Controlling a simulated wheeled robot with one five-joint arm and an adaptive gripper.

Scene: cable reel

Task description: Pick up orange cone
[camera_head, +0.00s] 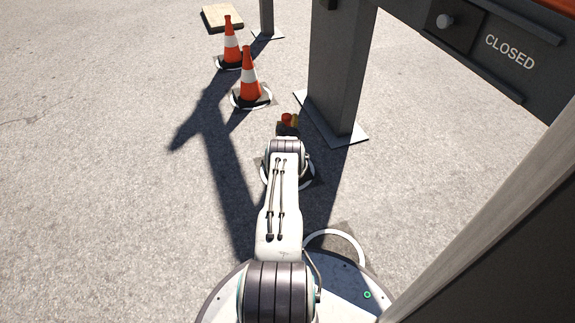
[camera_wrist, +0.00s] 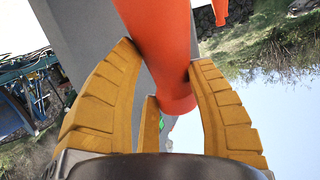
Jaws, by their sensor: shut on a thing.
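My gripper (camera_wrist: 163,65) is shut on an orange cone (camera_wrist: 163,35). In the wrist view its yellow fingers press on both sides of the cone's smooth orange narrow part. Two other orange cones with white bands, a nearer one (camera_head: 249,84) and a farther one (camera_head: 230,46), stand upright to the upper left.
A grey post (camera_head: 338,75) on a square base plate stands just right of my gripper. A dark "CLOSED" barrier (camera_head: 500,50) spans the upper right. A pale slab (camera_head: 222,16) lies at the back. The paved ground at left is open.

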